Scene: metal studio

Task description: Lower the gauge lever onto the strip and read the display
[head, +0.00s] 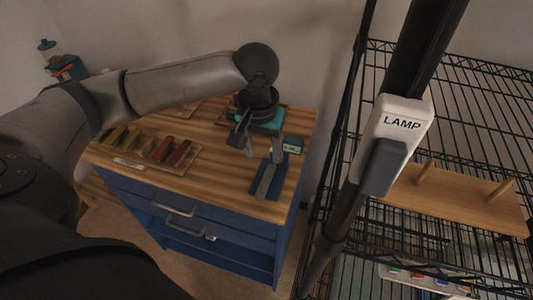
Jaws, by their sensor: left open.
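The gauge (284,183) is a blue block at the right end of the wooden worktop, with a small pale display (291,148) at its back right; the reading is too small to make out. A grey metal piece, seemingly the lever (277,150), rises at a tilt from the gauge. A flat grey bar, perhaps the strip (265,181), lies along the gauge; I cannot tell whether the lever touches it. My left gripper (243,143) points down just left of the lever, open and apparently empty. My right gripper is out of view.
A wooden tray (128,162) of coloured bars sits left on the worktop (224,184). A dark-edged tray with a teal inside (268,124) lies behind my gripper. A black pole with a LAMP switch (396,130) and a wire rack (450,75) stand right.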

